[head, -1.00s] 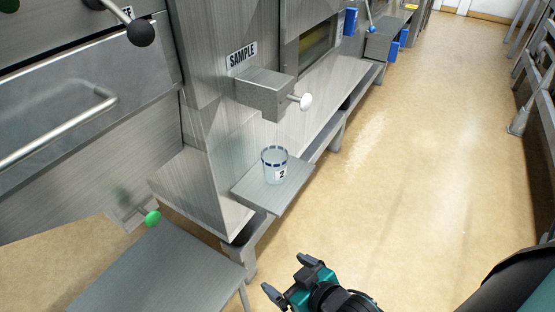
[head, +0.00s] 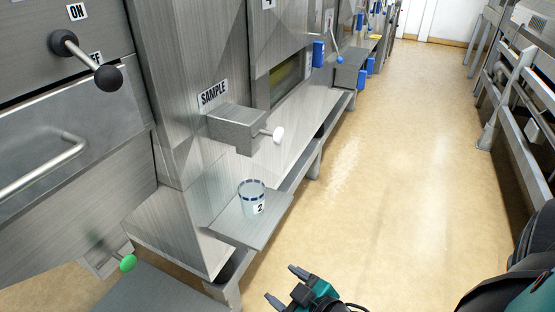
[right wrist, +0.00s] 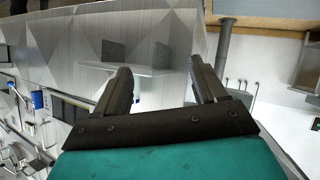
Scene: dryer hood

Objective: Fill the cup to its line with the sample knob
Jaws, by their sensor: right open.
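The clear cup (head: 252,199) with a dashed blue line near its rim and a label reading 2 stands upright on a small metal shelf (head: 228,222). Its contents look empty or clear; I cannot tell which. The sample knob (head: 278,135), a white ball on a short rod, sticks out of the grey box (head: 236,128) under the SAMPLE sign, above and beyond the cup. My right gripper (head: 281,284) is open and empty, low in the head view, nearer than the shelf and apart from it. Its fingers also show in the right wrist view (right wrist: 160,88). My left gripper is out of view.
A green knob (head: 128,263) and a flat grey surface (head: 150,292) are at lower left. A black-ball lever (head: 107,78) and a bar handle (head: 50,165) are on the left. The floor (head: 400,190) to the right is clear, with metal racks (head: 515,100) beyond.

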